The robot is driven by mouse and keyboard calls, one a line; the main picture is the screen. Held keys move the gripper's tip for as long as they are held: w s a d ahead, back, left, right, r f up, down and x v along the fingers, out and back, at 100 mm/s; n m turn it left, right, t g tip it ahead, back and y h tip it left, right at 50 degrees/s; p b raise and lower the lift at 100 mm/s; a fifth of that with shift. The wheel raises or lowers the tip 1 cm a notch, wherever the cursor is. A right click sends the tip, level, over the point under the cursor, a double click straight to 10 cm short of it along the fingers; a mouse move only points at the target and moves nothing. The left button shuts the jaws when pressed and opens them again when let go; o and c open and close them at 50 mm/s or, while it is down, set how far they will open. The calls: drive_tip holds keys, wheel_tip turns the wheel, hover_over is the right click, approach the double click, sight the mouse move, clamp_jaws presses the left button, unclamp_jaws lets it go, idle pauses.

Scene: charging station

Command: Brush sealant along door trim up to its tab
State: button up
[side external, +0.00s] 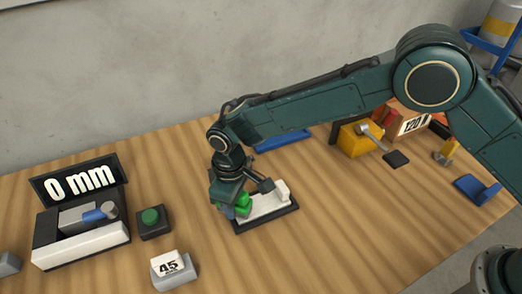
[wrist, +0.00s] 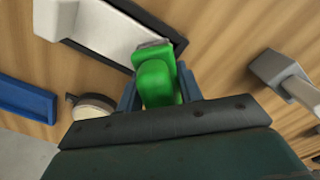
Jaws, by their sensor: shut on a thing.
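The door trim (side external: 262,206) is a long white strip lying in a dark-edged tray (side external: 268,219), with a raised white tab (side external: 282,189) at its right end. In the wrist view the trim (wrist: 115,32) runs toward the upper left, where the pale tab (wrist: 55,17) stands. My gripper (side external: 236,204) is shut on a green brush (wrist: 156,78), whose green body also shows in the side view (side external: 243,203). The brush's grey tip is at the trim's end away from the tab. I cannot tell whether it touches the surface. No sealant is discernible.
A "0 mm" display (side external: 80,184) stands at the left, with a green button box (side external: 152,221) and a "45" block (side external: 173,268) nearby. A blue bar (side external: 283,139) lies behind the tray. A yellow block (side external: 357,140) stands at the back right. Wood in front of the tray is clear.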

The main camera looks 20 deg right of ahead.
sight(270, 200)
drive_tip(key=shift+f, duration=0.7)
idle(0.3)
drive_tip(key=shift+d, duration=0.1)
drive_tip(key=shift+d+r, duration=0.15)
drive_tip(key=shift+d, duration=1.95)
drive_tip(key=shift+d, duration=0.15)
drive_tip(key=shift+d, duration=1.95)
drive_tip(key=shift+d+f, duration=0.2)
drive_tip(key=shift+d, duration=0.1)
drive_tip(key=shift+c, duration=1.1)
drive_tip(key=shift+a, duration=0.1)
drive_tip(key=shift+a+r, duration=0.15)
drive_tip(key=shift+a, duration=1)
drive_tip(key=shift+a+r, duration=0.1)
drive_tip(key=shift+a, duration=1.05)
